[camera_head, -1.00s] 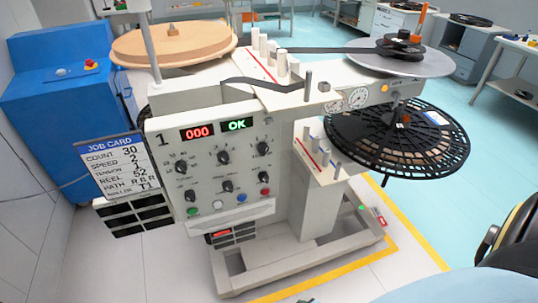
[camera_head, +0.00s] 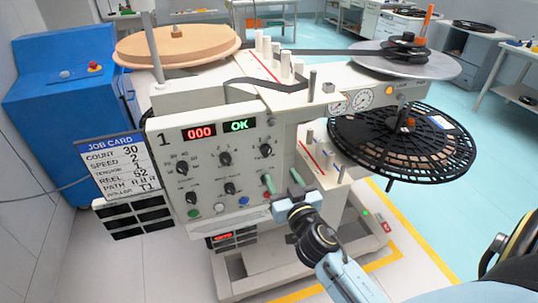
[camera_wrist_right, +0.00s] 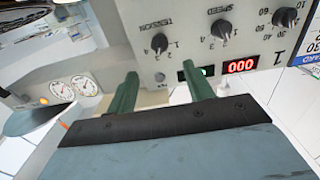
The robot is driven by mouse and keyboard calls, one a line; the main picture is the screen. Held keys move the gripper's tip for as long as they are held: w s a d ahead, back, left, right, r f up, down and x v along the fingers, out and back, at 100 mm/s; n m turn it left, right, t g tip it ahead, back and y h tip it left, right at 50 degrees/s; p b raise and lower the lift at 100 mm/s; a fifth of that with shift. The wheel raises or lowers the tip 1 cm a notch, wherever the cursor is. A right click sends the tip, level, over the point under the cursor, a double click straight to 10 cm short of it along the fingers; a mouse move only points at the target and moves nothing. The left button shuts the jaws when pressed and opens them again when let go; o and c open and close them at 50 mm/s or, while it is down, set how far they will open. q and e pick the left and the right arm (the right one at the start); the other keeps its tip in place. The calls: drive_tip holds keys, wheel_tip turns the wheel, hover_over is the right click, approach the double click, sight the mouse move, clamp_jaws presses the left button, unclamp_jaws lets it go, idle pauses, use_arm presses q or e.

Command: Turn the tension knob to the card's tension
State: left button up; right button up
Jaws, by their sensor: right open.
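The tension knob (camera_head: 266,150) is a black knob at the upper right of the machine's light panel (camera_head: 255,207). In the right wrist view, which is upside down, the knob (camera_wrist_right: 159,43) sits beneath its printed name, with small numbers around it. Its pointer setting is hard to read. The job card (camera_head: 118,168) hangs left of the panel; its tension figure is too small to read surely. My right gripper (camera_head: 282,181) is open and empty, its green fingers below and right of the knob, apart from it. In the wrist view the fingertips (camera_wrist_right: 160,72) spread wider than the knob. My left gripper is not in view.
Other black knobs (camera_head: 225,158) and coloured buttons (camera_head: 267,197) crowd the panel. Posts (camera_head: 308,140) and a black reel (camera_head: 440,150) stand to the right.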

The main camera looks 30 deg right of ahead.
sight(268, 153)
drive_tip(key=x, duration=1)
drive_tip(key=shift+w, duration=0.3)
drive_tip(key=c, duration=1)
